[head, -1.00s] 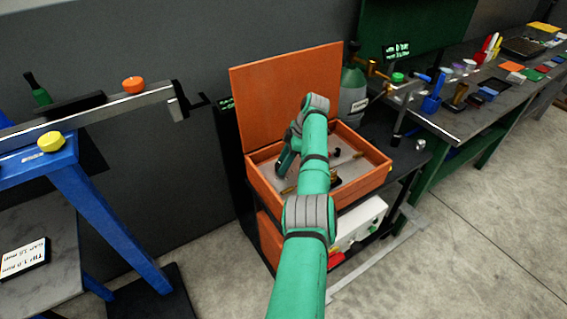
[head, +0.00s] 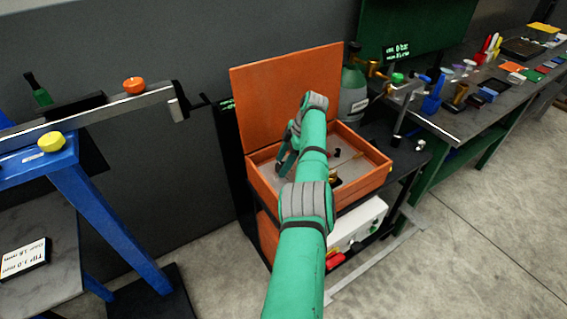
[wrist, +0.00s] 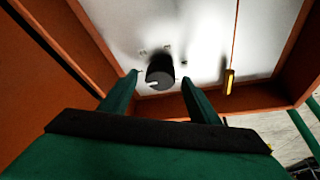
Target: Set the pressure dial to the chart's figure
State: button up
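A black round knob (wrist: 160,72) with a white mark at its lower edge stands on the pale panel in the wrist view. It appears to be the pressure dial; any scale around it is too blurred to read. My gripper (wrist: 160,84) is open, with one finger on each side of the knob; I cannot tell whether they touch it. In the head view my gripper (head: 284,166) reaches into the open orange case (head: 366,186), and my arm hides part of the inside. A small display (head: 396,51) at the back shows writing too small to read surely; I cannot tell if it is the chart.
A yellow pointer-like piece (wrist: 229,80) lies right of the knob. The case's raised lid (head: 280,90) and walls stand close around my gripper. A grey-green bottle (head: 353,95) stands behind the case. A blue stand (head: 100,215) is at left, a cluttered bench (head: 460,120) at right.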

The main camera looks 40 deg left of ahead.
jog(key=v, duration=1)
jog(key=shift+d+r, duration=0.15)
jog(key=shift+r, duration=0.2)
dwell(0.4)
